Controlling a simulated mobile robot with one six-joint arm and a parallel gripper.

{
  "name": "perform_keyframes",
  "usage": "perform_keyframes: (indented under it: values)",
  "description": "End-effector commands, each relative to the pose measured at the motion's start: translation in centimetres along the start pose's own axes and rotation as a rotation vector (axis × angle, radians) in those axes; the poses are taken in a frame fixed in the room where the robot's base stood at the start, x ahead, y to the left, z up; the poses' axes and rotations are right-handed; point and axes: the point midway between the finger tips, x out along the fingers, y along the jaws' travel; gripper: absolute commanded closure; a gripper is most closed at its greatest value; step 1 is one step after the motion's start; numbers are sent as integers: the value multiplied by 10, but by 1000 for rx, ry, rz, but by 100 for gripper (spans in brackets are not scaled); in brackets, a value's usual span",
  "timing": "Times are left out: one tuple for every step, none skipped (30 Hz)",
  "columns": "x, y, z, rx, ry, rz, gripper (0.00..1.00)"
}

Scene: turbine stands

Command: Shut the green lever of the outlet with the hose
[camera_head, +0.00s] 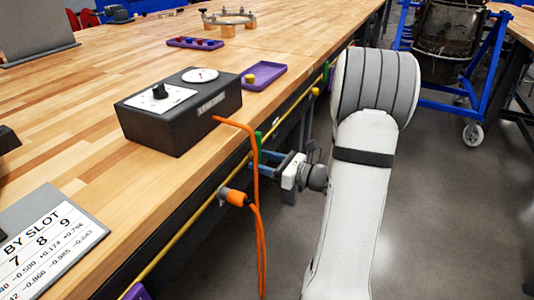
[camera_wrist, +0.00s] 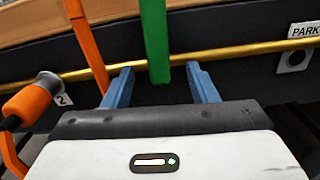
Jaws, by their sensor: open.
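The green lever (camera_wrist: 155,42) stands upright, across the yellow pipe (camera_wrist: 240,50). In the wrist view it lies between the two blue fingers of my gripper (camera_wrist: 161,78), which are apart, with gaps on both sides. In the head view the lever (camera_head: 258,146) is a small green piece at the bench edge, and my gripper (camera_head: 266,163) reaches it from the right. The orange hose (camera_head: 261,240) loops down from the bench edge. Its orange coupling (camera_head: 237,197) is plugged in at the outlet, next to a "2" label (camera_wrist: 64,99) in the wrist view.
A black box with a gauge (camera_head: 180,112) stands on the bench above the outlet. Another green lever (camera_head: 326,71) sits farther along the pipe. A socket under a PARK label (camera_wrist: 305,30) is at the right. The orange hose (camera_wrist: 88,45) passes close left of my gripper.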

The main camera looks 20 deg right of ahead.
Motion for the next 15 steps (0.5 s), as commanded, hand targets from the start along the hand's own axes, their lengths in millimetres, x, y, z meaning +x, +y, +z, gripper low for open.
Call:
perform_keyframes:
  values:
    - [-5, 0, 0, 0, 0, -2, 47]
    - [-7, 0, 0, 1, 0, -3, 47]
    - [-10, 0, 0, 1, 0, -3, 47]
    - [-13, 0, 0, 1, 0, -3, 47]
    - [-15, 0, 0, 1, 0, -2, 47]
    - [-18, 0, 0, 1, 0, -2, 47]
    - [-21, 0, 1, 1, 0, -3, 47]
    - [-23, 0, 1, 1, -1, -3, 47]
    - [-26, 0, 1, 1, 0, -2, 47]
    - [-29, 0, 0, 1, 0, -1, 47]
    - [-31, 0, 0, 1, 0, -2, 47]
    - [-34, 0, 0, 1, 0, -2, 47]
    - [-35, 0, 0, 1, 0, -2, 47]
    - [-36, 0, 0, 1, 0, -2, 47]
    - [-38, 0, 0, 1, 0, -1, 47]
